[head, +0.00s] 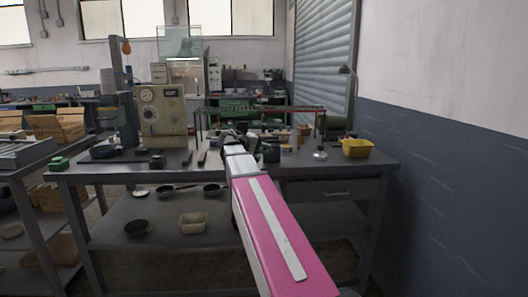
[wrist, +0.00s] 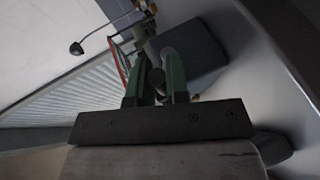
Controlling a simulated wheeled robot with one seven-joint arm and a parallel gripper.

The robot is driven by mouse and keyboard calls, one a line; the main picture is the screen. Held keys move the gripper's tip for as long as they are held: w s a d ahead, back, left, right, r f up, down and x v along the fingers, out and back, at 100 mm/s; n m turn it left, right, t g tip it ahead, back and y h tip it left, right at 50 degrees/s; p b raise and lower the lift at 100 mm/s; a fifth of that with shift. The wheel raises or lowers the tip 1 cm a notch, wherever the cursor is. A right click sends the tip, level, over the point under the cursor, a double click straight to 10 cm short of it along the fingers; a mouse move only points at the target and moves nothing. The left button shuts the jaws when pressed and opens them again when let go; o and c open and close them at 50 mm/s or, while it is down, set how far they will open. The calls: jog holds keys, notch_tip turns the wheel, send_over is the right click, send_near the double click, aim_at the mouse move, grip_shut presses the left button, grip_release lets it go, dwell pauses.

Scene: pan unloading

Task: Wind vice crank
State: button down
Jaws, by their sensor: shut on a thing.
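The vice (head: 268,152) stands on the workbench (head: 345,168), a small dark green shape just right of the end of my arm. My gripper (head: 240,140) is at the vice, at the far end of my pink and white arm. In the wrist view its two green fingers (wrist: 157,78) stand close together, shut on a small dark rounded piece between them, the vice crank (wrist: 159,82). Most of the crank is hidden by the fingers, and its angle cannot be told. In the head view my arm and gripper cover part of the vice.
A beige machine (head: 162,110) stands on the bench to the left. A blue and white wall (head: 450,170) bounds the right side.

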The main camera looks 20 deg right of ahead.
jog(key=y, duration=0.1)
jog(key=r+y, duration=0.1)
jog(key=shift+d+m+y, duration=0.35)
jog(key=shift+m+y, duration=0.05)
jog(key=d+m+t+y, duration=0.1)
jog(key=y, duration=0.3)
jog(key=s+d+m+t+y, duration=0.1)
jog(key=d+y, duration=0.1)
jog(key=y, duration=0.3)
jog(key=d+m+t+y, duration=0.1)
jog(key=d+y, duration=0.1)
jog(key=y, duration=0.3)
jog(key=shift+s+r+t, duration=0.15)
jog(key=shift+s+t, duration=0.15)
jog(key=shift+s, duration=0.05)
jog(key=shift+s+d+f+m+t+y, duration=0.1)
jog(key=shift+d+f+m+t+y, duration=0.1)
jog(key=shift+y, duration=0.35)
jog(key=shift+d+f+m+t+y, duration=0.1)
jog(key=shift+f+m+t+y, duration=0.1)
jog(key=shift+y, duration=0.35)
jog(key=shift+d+f+m+t+y, duration=0.15)
jog(key=shift+f+t+y, duration=0.1)
jog(key=shift+y, duration=0.4)
jog(key=shift+d+f+m+t+y, duration=0.15)
jog(key=shift+t+y, duration=0.1)
jog(key=shift+y, duration=0.4)
